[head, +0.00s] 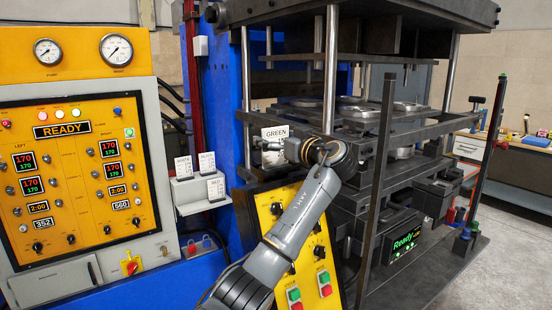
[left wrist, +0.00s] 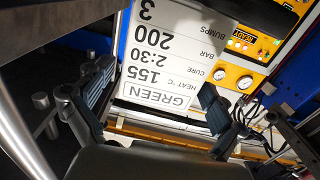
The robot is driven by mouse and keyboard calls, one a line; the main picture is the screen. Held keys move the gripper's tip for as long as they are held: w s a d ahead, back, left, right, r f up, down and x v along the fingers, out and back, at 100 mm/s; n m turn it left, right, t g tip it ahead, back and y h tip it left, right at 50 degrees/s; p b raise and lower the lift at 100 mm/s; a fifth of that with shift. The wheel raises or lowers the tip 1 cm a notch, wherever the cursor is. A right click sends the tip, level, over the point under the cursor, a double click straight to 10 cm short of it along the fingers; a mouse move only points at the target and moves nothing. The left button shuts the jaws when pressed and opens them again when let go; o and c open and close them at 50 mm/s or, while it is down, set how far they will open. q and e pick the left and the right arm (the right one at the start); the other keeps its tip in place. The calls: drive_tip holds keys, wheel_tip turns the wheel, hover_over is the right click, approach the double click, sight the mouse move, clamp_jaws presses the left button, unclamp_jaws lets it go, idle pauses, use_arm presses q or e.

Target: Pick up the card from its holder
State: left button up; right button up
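A white card labelled GREEN (head: 275,133) is up in the air, to the right of and above the card holder, in the head view. My left gripper (head: 268,150) is at the card, its fingers partly hidden by its own wrist. In the left wrist view the card (left wrist: 160,60) hangs upside down between the two fingers of my left gripper (left wrist: 155,95), with a pad at each side edge. The white card holder (head: 184,193) is on the blue press frame and bears other white cards (head: 206,163). My right gripper is not in view.
The yellow control panel (head: 75,165) stands at the left. The press (head: 400,140), with dark plates and posts, fills the middle and right. A tilted yellow button box (head: 312,250) is below my left arm. A workbench (head: 520,147) is at the far right.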

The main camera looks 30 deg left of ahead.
use_arm(q)
drive_tip(key=c, duration=1.2)
